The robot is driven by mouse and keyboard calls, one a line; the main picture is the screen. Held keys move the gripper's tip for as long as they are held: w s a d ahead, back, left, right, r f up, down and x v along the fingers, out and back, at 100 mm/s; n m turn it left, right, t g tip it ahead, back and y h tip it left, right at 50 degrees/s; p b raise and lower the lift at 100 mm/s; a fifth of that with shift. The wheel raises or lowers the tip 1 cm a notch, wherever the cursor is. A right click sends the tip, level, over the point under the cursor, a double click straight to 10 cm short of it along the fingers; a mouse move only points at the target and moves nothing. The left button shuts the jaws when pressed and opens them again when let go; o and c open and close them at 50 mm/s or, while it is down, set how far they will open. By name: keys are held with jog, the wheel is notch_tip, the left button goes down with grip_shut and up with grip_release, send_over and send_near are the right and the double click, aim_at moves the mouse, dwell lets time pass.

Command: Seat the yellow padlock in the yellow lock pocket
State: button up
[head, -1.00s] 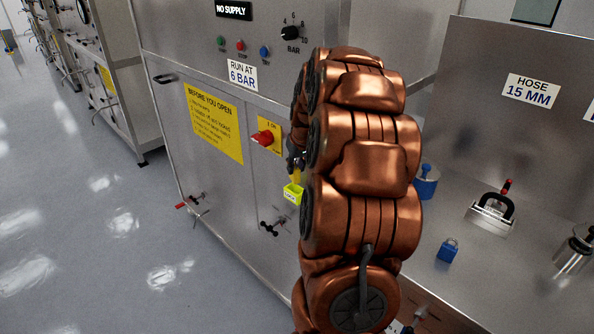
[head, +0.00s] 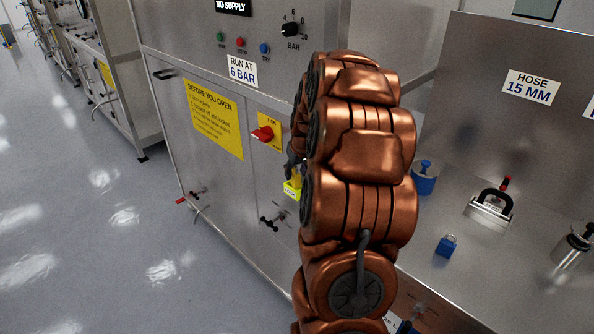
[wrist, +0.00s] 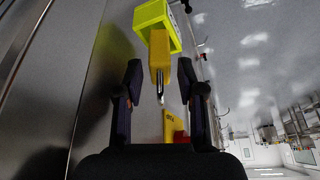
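The yellow padlock (wrist: 160,57) shows in the wrist view with its metal shackle toward me. The far end of its body is at the bright yellow lock pocket (wrist: 153,15), and part of it appears hidden inside; I cannot tell how deep. In the head view the padlock (head: 297,178) stands just above the pocket (head: 291,190) on the cabinet front, partly hidden by my arm. My gripper (wrist: 160,72) is open, its fingers on either side of the padlock with a gap visible on both sides. In the head view my gripper (head: 293,164) is mostly hidden.
A red rotary switch (head: 262,134) on a yellow plate is left of my gripper. Black valve handles (head: 271,222) stick out below the pocket. A blue padlock (head: 447,245), a blue knobbed part (head: 425,178) and a black-handled clamp (head: 491,208) are on the steel bench.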

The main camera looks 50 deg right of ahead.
jog(key=shift+o, duration=0.3)
jog(key=shift+r+p, duration=0.5)
jog(key=shift+s+r+b, duration=0.15)
jog(key=shift+r+b, duration=0.1)
jog(key=shift+b, duration=0.2)
jog(key=b+v, duration=0.3)
jog(key=v, duration=0.8)
jog(key=s+a+f+n+g+y, duration=0.1)
jog(key=s+a+f, duration=0.15)
jog(key=a, duration=0.95)
jog(key=s+a+f+n+g+y, duration=0.1)
jog(key=s+a+n, duration=0.15)
jog(key=a, duration=0.95)
jog(key=s+a+f+g, duration=0.2)
jog(key=s+a, duration=0.4)
jog(key=s, duration=0.4)
jog(key=s+a+f+n+g, duration=0.1)
jog(key=s+a+f, duration=0.3)
jog(key=s, duration=0.6)
jog(key=shift+a+f+g, duration=0.35)
jog(key=shift+a+g, duration=0.15)
jog(key=shift+a, duration=0.45)
